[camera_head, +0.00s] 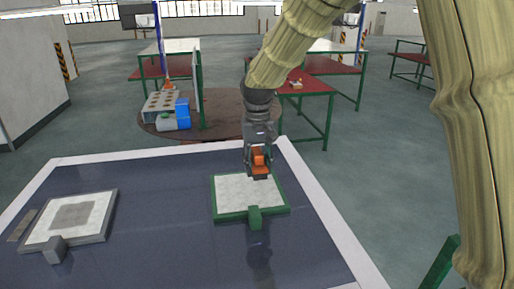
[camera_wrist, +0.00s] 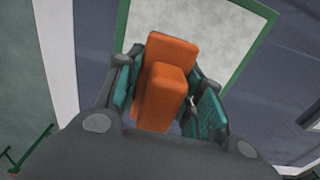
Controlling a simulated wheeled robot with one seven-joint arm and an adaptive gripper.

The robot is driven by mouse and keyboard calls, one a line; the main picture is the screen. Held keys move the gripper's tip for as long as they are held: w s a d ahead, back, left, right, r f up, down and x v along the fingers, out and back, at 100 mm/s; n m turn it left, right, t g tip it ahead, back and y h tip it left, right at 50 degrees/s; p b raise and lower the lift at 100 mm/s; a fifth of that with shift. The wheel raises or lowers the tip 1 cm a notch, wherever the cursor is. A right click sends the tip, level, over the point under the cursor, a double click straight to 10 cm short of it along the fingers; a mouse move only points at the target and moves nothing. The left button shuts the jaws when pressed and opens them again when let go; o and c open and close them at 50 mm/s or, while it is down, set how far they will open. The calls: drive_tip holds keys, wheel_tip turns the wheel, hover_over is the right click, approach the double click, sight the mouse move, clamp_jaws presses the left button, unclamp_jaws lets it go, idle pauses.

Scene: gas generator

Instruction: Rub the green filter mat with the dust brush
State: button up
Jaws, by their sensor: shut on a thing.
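The green filter mat (camera_head: 233,191) is a pale panel in a green frame with a green tab at its front edge. It lies on the dark blue table top in the head view, right of the middle of the table. Part of its pale surface and frame shows in the wrist view (camera_wrist: 222,36). My gripper (camera_head: 259,164) is shut on the orange dust brush (camera_wrist: 163,85). The brush is over the far right part of the mat. I cannot tell whether it touches the mat, and its bristles are hidden.
A grey-framed filter mat (camera_head: 97,206) with a darker centre patch lies at the left of the table (camera_head: 160,245). A small flat brownish piece (camera_head: 22,225) lies beside it. Blue table surface is clear between the mats. Other workbenches (camera_head: 305,82) stand behind.

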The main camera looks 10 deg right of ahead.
sight(257, 151)
drive_tip(key=shift+r+p, duration=1.05)
drive_tip(key=shift+r, duration=0.55)
